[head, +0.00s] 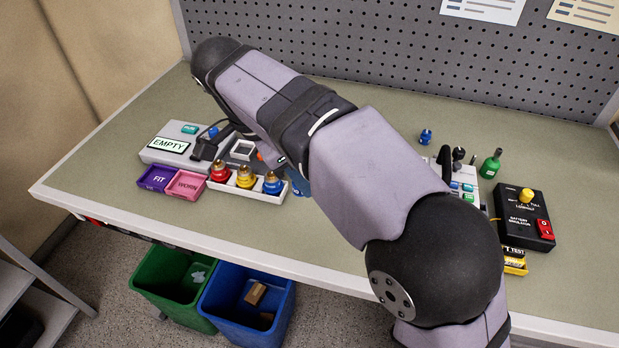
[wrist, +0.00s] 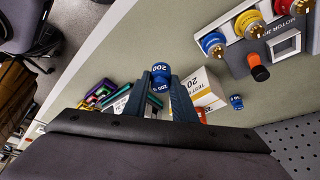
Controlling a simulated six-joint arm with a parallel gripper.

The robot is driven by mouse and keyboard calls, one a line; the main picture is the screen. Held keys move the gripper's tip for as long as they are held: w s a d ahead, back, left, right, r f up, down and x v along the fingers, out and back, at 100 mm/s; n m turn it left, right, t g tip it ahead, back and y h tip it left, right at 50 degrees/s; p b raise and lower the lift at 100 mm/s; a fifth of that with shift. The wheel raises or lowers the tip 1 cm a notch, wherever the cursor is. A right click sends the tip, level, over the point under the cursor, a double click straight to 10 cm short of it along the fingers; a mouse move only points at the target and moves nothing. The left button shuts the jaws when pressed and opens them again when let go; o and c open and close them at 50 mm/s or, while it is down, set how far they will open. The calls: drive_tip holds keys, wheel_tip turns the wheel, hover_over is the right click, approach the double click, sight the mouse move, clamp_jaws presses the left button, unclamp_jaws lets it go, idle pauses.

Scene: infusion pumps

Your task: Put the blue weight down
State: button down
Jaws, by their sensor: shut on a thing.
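My gripper (wrist: 163,82) is shut on a blue weight (wrist: 161,71) marked 200, held between its two dark fingertips in the wrist view. I cannot tell from this angle how high the weight is above the bench. In the head view my arm hides most of the gripper. A white tray (head: 232,190) holds a red weight (head: 220,170), a yellow weight (head: 245,176) and another blue weight (head: 272,183). These three also show at the upper right of the wrist view.
A white box marked TEST (wrist: 207,92) stands just right of the fingers. A small blue piece (wrist: 237,102) lies beyond it. Purple FIT (head: 156,178) and pink WORN (head: 186,185) trays sit left. A black battery simulator (head: 522,222) stands right. Bins (head: 245,298) stand below the bench edge.

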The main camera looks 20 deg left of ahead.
drive_tip(key=shift+r, duration=0.1)
drive_tip(key=w+r+n+t+y+p, duration=0.1)
drive_tip(key=w+r+n+y+p, duration=0.1)
drive_tip(key=w+r+n+p, duration=0.55)
drive_tip(key=w+d+r+n+y+p, duration=0.1)
drive_tip(key=w+d+p, duration=0.3)
drive_tip(key=w, duration=0.4)
drive_tip(key=w+d+r+n+p, duration=0.1)
drive_tip(key=w+d+p, duration=0.2)
drive_tip(key=w+d, duration=0.35)
drive_tip(key=w+d+f+m+p, duration=0.1)
drive_tip(key=w+d+f+p, duration=0.2)
drive_tip(key=d, duration=0.5)
drive_tip(key=w+d+f+m, duration=0.1)
drive_tip(key=w+d+f, duration=0.2)
drive_tip(key=w+d, duration=0.35)
drive_tip(key=w+d+f+m+p, duration=0.1)
drive_tip(key=w+d+f+p, duration=0.2)
drive_tip(key=d, duration=0.6)
drive_tip(key=shift+h, duration=0.4)
drive_tip(key=shift+s+f+p, duration=0.15)
drive_tip(key=shift+f+p, duration=0.5)
drive_tip(key=shift+f, duration=1.75)
drive_tip(key=shift+s+f+p, duration=0.1)
drive_tip(key=shift+f+p, duration=0.5)
drive_tip(key=shift+f, duration=2.2)
